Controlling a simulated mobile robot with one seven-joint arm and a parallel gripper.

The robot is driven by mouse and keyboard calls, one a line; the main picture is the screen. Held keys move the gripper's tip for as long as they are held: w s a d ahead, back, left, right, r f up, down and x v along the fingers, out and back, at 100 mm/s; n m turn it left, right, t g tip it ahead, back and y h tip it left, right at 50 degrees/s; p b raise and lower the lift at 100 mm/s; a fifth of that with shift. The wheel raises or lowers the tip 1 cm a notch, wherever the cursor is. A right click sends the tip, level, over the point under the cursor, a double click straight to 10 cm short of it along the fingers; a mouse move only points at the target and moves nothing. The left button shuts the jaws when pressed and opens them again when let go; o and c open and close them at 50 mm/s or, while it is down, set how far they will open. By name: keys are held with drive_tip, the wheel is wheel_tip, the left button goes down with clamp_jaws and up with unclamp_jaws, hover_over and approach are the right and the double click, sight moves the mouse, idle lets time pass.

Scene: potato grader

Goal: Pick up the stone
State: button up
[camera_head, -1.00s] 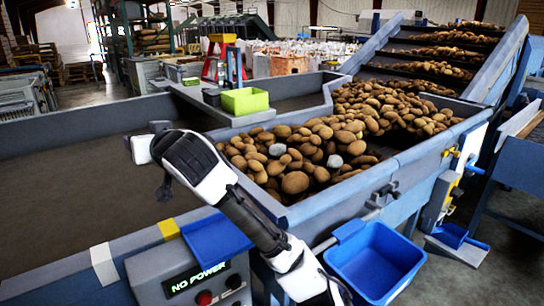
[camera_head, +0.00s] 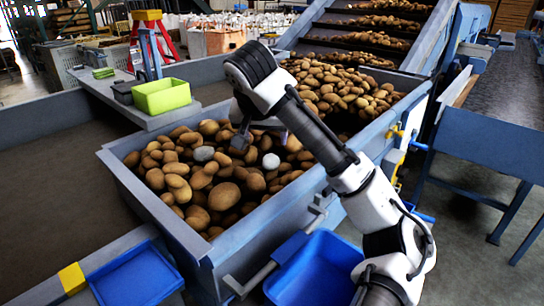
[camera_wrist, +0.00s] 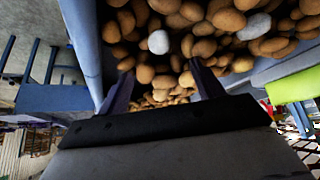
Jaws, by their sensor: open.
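Two pale stones lie among the brown potatoes in the hopper. A whitish round stone (camera_head: 270,161) also shows near the top of the wrist view (camera_wrist: 158,41). A greyer stone (camera_head: 203,153) lies left of it in the head view and at upper right in the wrist view (camera_wrist: 260,22). My gripper (camera_head: 254,139) hangs above the potato pile, its fingers partly hidden by my arm. In the wrist view my gripper (camera_wrist: 163,83) has its two dark fingers spread with nothing held between them. It is apart from both stones.
The hopper's grey rim (camera_head: 272,204) surrounds the potatoes (camera_head: 225,196). A green box (camera_head: 161,96) stands on the ledge behind. A blue bin (camera_head: 315,270) is at the front, and a blue tray (camera_head: 137,277) at front left. The belt at left is bare.

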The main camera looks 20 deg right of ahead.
sight(270, 158)
drive_tip(key=p+x, duration=0.1)
drive_tip(key=x, duration=0.6)
drive_tip(key=shift+f, duration=0.3)
drive_tip(key=p+x, duration=0.1)
drive_tip(key=x, duration=0.2)
drive_tip(key=p+x, duration=0.1)
drive_tip(key=shift+w+d+p, duration=0.3)
drive_tip(key=shift+w+f, duration=0.25)
drive_tip(key=shift+f, duration=0.35)
drive_tip(key=shift+r, duration=0.1)
drive_tip(key=c, duration=1.2)
drive_tip(key=shift+o, duration=0.2)
